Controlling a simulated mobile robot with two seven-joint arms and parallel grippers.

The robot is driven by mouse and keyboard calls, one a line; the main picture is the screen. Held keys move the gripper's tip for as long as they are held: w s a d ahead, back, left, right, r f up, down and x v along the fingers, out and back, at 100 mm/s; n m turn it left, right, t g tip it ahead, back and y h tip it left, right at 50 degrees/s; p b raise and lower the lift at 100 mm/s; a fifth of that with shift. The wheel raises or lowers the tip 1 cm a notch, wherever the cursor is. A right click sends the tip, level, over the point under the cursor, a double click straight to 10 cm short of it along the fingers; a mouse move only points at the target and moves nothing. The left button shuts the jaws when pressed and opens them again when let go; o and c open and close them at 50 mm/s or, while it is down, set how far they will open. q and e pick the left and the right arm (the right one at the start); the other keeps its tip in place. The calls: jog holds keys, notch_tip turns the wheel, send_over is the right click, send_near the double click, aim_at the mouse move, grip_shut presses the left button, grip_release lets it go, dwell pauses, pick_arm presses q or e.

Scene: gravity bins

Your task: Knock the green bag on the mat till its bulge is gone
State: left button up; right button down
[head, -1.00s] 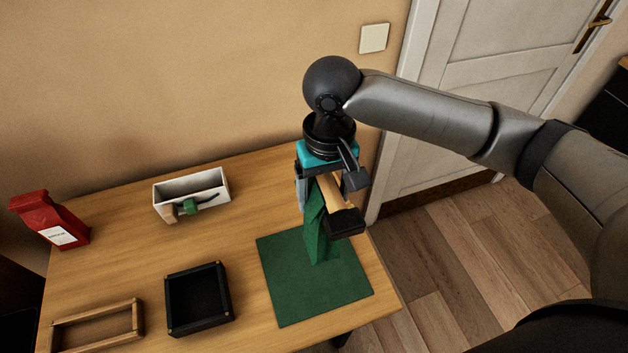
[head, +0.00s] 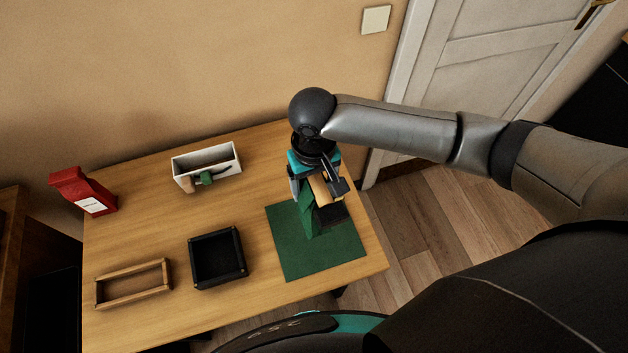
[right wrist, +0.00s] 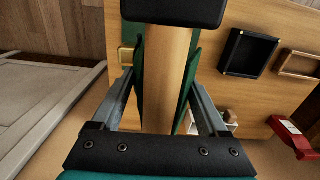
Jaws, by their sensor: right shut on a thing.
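The bulge cannot be made out. My left gripper is out of view.
A white box (head: 207,167) with a small green item at its front stands at the back of the table. A red bag (head: 82,190) is at the far left. A black tray (head: 218,258) and a wooden frame (head: 132,283) lie left of the mat. Table surface is free between them.

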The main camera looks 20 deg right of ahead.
jog(key=shift+r, duration=0.1)
jog(key=shift+r+p, duration=0.15)
jog(key=shift+p, duration=0.6)
notch_tip(320, 180, down, 5)
jog(key=shift+f, duration=0.15)
dwell(0.3)
dwell(0.5)
notch_tip(320, 180, down, 3)
jog(key=shift+f+b, duration=0.15)
jog(key=shift+b, duration=0.8)
jog(key=shift+r+p, duration=0.75)
jog(key=shift+p, duration=0.4)
